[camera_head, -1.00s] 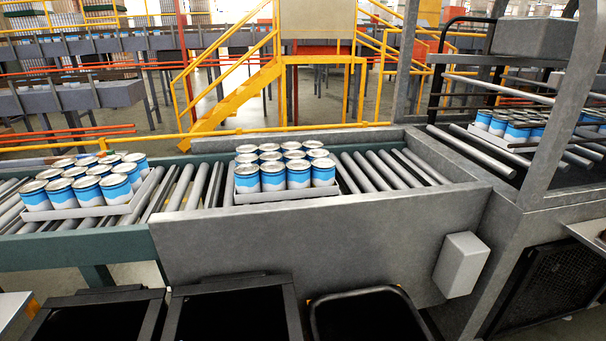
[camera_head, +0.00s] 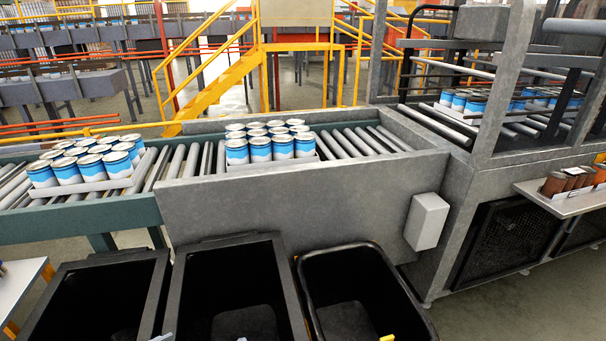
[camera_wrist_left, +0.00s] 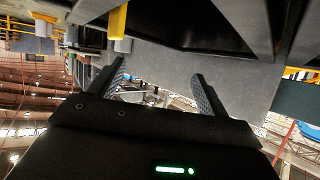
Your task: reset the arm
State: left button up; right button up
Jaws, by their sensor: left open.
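My left gripper shows in the left wrist view (camera_wrist_left: 158,92), its two dark ribbed fingers spread apart with nothing between them. The wrist view is rolled over, with the conveyor's grey side panel and dark bin shapes at its top. In the head view no gripper is clearly visible; only small bright tips show at the bottom edge, too small to tell what they are. My right gripper cannot be made out.
A tray of blue-and-white cans (camera_head: 260,148) sits on the roller conveyor behind a grey panel (camera_head: 300,200). Another can tray (camera_head: 90,165) is left of it. Three black bins (camera_head: 90,300) (camera_head: 235,285) (camera_head: 350,285) stand in front. A side shelf (camera_head: 575,203) holds brown cans at right.

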pick_arm(q)
jog(key=s+d+f+n+g+y, duration=0.2)
jog(key=s+d+n+g+y, duration=0.15)
jog(key=s, duration=0.45)
jog(key=s+d+f+n+g+y, duration=0.2)
jog(key=s+f+n+g+y, duration=0.15)
jog(key=s, duration=0.55)
notch_tip(320, 180, down, 22)
jog(key=m+g, duration=0.1)
jog(key=s+a+f+g+y, duration=0.1)
jog(key=s+a+f, duration=0.1)
jog(key=s+f, duration=1.5)
jog(key=shift+s+a+f+m+g, duration=0.2)
jog(key=shift+a+f+m+g, duration=0.15)
jog(key=shift+f, duration=0.25)
